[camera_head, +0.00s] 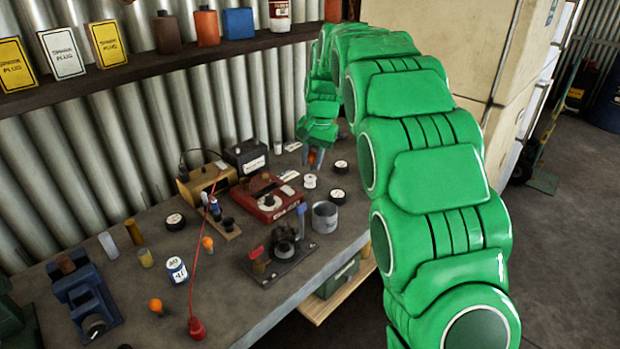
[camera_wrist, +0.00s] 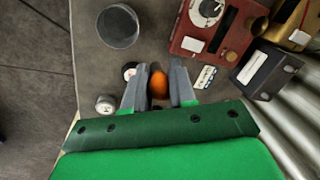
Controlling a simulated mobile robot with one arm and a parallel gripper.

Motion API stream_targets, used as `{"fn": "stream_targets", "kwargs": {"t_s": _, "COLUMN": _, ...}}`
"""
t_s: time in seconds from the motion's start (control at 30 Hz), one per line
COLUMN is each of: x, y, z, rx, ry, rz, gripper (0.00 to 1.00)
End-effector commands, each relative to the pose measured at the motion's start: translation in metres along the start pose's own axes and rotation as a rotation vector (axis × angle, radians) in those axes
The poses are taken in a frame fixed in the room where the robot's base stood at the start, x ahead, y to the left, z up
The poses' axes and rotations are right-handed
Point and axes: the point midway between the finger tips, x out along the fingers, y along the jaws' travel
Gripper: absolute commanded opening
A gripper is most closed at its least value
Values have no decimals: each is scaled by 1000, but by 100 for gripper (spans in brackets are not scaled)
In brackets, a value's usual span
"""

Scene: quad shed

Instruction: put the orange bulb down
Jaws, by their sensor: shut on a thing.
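An orange bulb (camera_wrist: 158,84) is between the two fingers of my gripper (camera_wrist: 158,90) in the wrist view, and the fingers are shut on it. In the head view my gripper (camera_head: 313,157) is at the far right part of the bench, with a bit of the orange bulb (camera_head: 311,158) showing between the fingertips. Whether the bulb touches the bench top is hard to tell. Two other orange bulbs stand elsewhere on the bench: one by the wooden strip (camera_head: 207,243) and one near the front (camera_head: 156,306).
On the bench (camera_head: 140,262) near my gripper are a white spool (camera_head: 309,181), black round pieces, a grey metal cup (camera_head: 325,217), a red meter box (camera_head: 266,198) and a black box (camera_head: 246,156). Corrugated wall stands behind. Some bare bench shows beside the cup in the wrist view (camera_wrist: 92,62).

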Motion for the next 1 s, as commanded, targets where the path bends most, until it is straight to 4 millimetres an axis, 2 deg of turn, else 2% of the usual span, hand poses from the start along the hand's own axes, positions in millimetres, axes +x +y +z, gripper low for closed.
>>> {"fn": "stream_targets", "kwargs": {"t_s": 0.1, "x": -2, "y": 10, "z": -12, "rx": 6, "ry": 0, "rz": 3, "gripper": 8}}
{"fn": "stream_targets", "kwargs": {"t_s": 0.23, "x": 0, "y": 12, "z": -19, "rx": 7, "ry": -1, "rz": 5, "gripper": 8}}
{"fn": "stream_targets", "kwargs": {"t_s": 1.0, "x": 34, "y": -14, "z": -81, "rx": 7, "ry": 3, "rz": 3, "gripper": 8}}
